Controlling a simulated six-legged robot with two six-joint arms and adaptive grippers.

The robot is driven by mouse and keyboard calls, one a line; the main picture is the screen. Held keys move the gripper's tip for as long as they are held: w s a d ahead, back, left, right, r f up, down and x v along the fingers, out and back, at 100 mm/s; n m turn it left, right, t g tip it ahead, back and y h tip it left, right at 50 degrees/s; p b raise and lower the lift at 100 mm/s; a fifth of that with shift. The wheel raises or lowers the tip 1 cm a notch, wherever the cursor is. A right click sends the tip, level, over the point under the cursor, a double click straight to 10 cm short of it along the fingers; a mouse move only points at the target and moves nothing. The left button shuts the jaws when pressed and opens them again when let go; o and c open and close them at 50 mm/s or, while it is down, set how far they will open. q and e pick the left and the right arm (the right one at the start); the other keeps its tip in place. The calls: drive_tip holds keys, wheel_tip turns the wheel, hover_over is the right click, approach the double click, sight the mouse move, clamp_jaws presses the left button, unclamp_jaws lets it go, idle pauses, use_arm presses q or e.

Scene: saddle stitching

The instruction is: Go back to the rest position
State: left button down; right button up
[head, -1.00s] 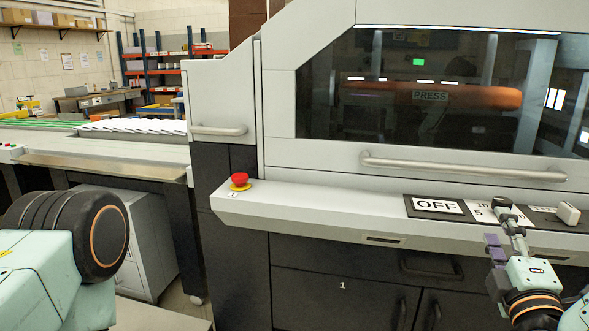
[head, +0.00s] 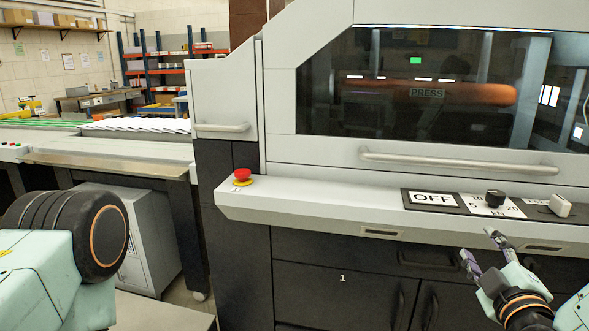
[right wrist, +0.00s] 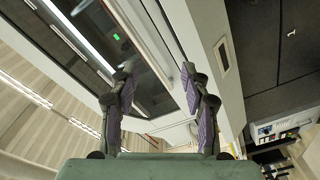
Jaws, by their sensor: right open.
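My right gripper (head: 482,246) is open and empty in the head view, below the front edge of the machine's control ledge and apart from it. Its two purple-padded fingers also show spread in the right wrist view (right wrist: 160,88), with nothing between them. On the ledge above it are a black knob (head: 495,198) on a scale marked kN, an OFF label (head: 433,198) and a white switch (head: 560,205). My left arm shows at the lower left of the head view, but its gripper is out of view.
The press machine (head: 300,192) fills the centre and right, with a long door handle (head: 458,163). A red emergency button (head: 242,175) sits at the ledge's left end. A conveyor table (head: 110,168) with white sheets stands at the left.

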drive_tip(key=s+a+f+m+g+y, duration=0.2)
drive_tip(key=s+a+f+m+g, duration=0.25)
drive_tip(key=f, duration=0.55)
drive_tip(key=s+a+f+m+g+y, duration=0.25)
drive_tip(key=s+f+m+g, duration=0.2)
drive_tip(key=f, duration=0.55)
drive_tip(key=s+a+f+g, duration=0.1)
drive_tip(key=s+f+g, duration=0.2)
drive_tip(key=s, duration=0.5)
drive_tip(key=s+a+f+g+h, duration=0.1)
drive_tip(key=s+f+g, duration=0.2)
drive_tip(key=s+f, duration=0.3)
drive_tip(key=s+a+f+m+g, duration=0.1)
drive_tip(key=s+f, duration=0.3)
drive_tip(key=s, duration=0.7)
drive_tip(key=shift+a+f+g, duration=0.25)
drive_tip(key=shift+a+g, duration=0.15)
drive_tip(key=shift+g, duration=0.5)
